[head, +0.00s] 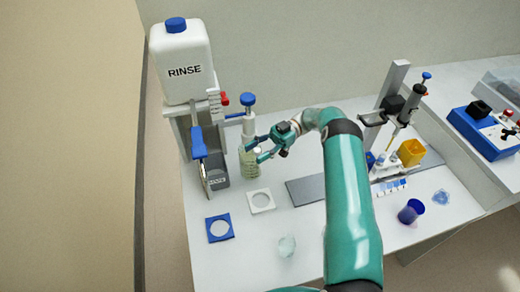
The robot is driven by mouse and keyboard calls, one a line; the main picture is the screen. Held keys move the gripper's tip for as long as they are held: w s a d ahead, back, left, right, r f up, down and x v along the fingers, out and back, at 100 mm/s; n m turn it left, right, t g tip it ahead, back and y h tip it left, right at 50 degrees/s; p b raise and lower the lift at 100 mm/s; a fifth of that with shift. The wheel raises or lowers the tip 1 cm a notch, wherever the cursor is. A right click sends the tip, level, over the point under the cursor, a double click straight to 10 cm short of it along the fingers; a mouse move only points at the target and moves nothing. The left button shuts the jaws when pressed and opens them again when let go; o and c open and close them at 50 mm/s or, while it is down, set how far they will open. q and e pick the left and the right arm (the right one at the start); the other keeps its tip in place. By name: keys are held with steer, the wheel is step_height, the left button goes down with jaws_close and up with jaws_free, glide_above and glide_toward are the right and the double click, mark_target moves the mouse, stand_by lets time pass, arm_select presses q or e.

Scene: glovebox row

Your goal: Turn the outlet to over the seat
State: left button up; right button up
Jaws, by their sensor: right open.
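A white RINSE tank (183,78) with a blue cap sits on a stand at the back left. A blue bar (198,143) hangs at the stand's front. A bottle-top dispenser (248,106) with a blue knob stands right of it on a pale green bottle (247,168). I cannot make out clearly which way its outlet points. My left gripper is out of view.
A red tap (224,99) juts from the tank's stand. A grey mat (306,190) lies partly behind my right arm.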

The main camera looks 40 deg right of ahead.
step_height(320, 180, up, 10)
steer(key=shift+f, duration=0.1)
stand_by(0.4)
stand_by(0.7)
